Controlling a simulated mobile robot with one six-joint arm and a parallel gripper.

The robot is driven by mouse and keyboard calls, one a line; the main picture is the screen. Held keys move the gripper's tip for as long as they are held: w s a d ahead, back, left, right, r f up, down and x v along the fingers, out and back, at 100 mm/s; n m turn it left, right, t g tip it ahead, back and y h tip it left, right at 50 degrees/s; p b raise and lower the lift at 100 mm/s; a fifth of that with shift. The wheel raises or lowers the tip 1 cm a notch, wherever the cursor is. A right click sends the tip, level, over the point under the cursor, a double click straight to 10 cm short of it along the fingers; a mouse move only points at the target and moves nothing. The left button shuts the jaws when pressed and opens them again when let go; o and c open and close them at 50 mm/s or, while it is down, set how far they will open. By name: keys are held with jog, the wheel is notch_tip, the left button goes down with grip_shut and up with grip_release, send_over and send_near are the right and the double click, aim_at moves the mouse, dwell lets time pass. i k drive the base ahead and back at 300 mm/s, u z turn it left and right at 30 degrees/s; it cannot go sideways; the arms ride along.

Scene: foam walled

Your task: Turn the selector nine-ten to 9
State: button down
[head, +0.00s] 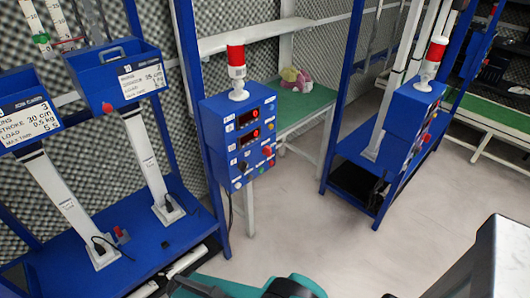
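A blue control box (241,132) is fixed to a blue post near the middle of the head view. It carries two red digit displays (249,126), a red button (266,151) and small white labels. A dark round knob (243,167) sits low on its front; it may be the selector nine-ten. Its pointer direction and the label numbers are too small to read. My teal and black arm parts show at the bottom edge, below and apart from the box. My gripper's fingers are not visible.
A red and white beacon (236,72) stands on the box. A second blue box (412,125) with a beacon is on the right rack. Two labelled blue bins (115,72) stand on the left rack. A green table (303,108) is behind. Grey floor (290,215) lies open between the racks.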

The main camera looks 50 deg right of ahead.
aim_at(243, 167)
jog(key=u, duration=0.65)
jog(key=k, duration=0.1)
jog(key=z, duration=2.15)
jog(key=k, duration=0.95)
jog(key=u, duration=0.1)
jog(key=i, duration=0.8)
